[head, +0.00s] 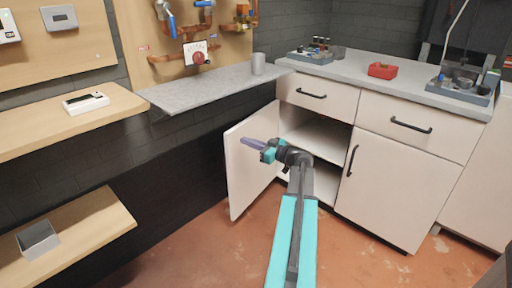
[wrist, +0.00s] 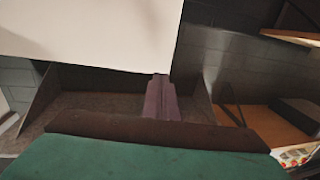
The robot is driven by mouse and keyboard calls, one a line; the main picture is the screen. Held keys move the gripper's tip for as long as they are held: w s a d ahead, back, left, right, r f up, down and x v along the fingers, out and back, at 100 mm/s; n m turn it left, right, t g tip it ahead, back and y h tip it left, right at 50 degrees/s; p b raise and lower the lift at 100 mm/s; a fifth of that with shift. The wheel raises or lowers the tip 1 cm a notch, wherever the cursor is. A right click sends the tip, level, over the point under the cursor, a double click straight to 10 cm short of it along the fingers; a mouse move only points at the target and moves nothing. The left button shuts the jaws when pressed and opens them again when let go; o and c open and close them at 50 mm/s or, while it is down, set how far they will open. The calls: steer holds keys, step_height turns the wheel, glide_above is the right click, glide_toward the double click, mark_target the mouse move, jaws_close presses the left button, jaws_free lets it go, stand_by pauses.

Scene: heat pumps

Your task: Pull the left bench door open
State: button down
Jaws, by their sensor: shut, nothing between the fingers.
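The left bench door (head: 243,180) stands wide open in the head view, swung out to the left from the white bench cabinet (head: 395,185). Its handle is not visible. My gripper (head: 246,141) is shut and empty, with its purple fingers in front of the door's inner face, pointing left. In the wrist view the shut purple fingers (wrist: 161,88) reach up to the lower edge of a pale panel (wrist: 90,30), which looks like the door. I cannot tell whether they touch it.
The open compartment shows an empty shelf (head: 315,142). The right bench door (head: 385,185) is shut, as are the drawers (head: 318,97) above. A grey ledge (head: 205,87) and wooden shelves (head: 75,235) line the left wall. Reddish floor (head: 210,250) is clear in front.

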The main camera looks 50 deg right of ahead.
mark_target(231, 136)
steer(key=shift+w+a+b, duration=0.15)
steer(key=shift+w+b, duration=0.15)
steer(key=shift+w, duration=1.05)
steer(key=shift+w+a+b, duration=0.15)
steer(key=shift+w+b, duration=0.1)
steer(key=shift+w, duration=1.1)
